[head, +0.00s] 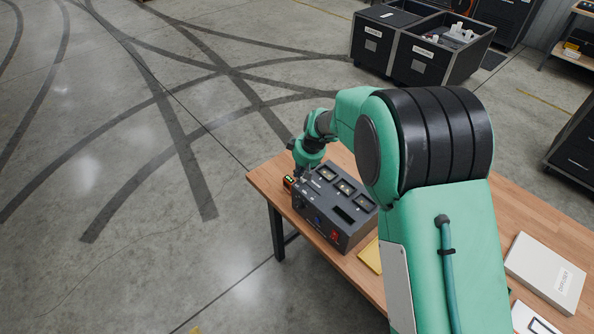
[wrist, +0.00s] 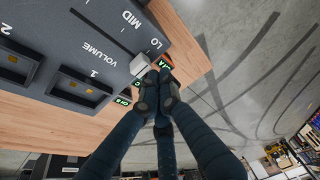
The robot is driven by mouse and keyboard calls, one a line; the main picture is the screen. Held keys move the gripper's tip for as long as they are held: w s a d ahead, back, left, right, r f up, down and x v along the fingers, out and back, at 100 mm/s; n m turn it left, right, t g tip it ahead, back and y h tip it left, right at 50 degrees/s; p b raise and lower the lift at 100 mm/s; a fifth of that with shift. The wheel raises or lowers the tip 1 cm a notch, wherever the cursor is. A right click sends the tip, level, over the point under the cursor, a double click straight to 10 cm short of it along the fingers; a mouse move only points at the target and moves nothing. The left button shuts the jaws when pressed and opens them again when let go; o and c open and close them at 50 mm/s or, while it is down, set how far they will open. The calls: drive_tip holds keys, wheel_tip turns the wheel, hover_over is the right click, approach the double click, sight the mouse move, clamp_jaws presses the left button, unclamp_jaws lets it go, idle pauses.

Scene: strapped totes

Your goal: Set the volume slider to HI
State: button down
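The dark control box (head: 345,243) stands on the wooden table in the head view. In the wrist view its top panel (wrist: 45,35) shows the words VOLUME, MID and LO; the HI mark is out of frame. The pale slider knob (wrist: 140,65) is at the LO end of the slot. My gripper (wrist: 158,75) has its dark fingertips close together right beside the knob, on its outer side near the panel's edge. Whether they touch the knob is unclear. In the head view my gripper (head: 306,174) is over the box's far left end, too small to read.
The box also bears several square windows (head: 344,187), a red switch (head: 335,235) and a blue one (head: 317,221). Small green-lit displays (wrist: 123,99) lie by the fingers. A yellow pad (head: 371,256) and a white box (head: 545,271) are on the table (head: 540,215).

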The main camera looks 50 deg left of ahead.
sight(304, 182)
drive_tip(key=shift+d, duration=0.15)
drive_tip(key=shift+d+b, duration=2)
drive_tip(key=shift+d, duration=2.2)
drive_tip(key=shift+a, duration=0.15)
drive_tip(key=shift+a, duration=1.9)
drive_tip(key=shift+r, duration=0.35)
drive_tip(key=v, duration=0.9)
drive_tip(key=shift+d+r, duration=0.1)
drive_tip(key=shift+d, duration=0.05)
drive_tip(key=shift+d, duration=0.1)
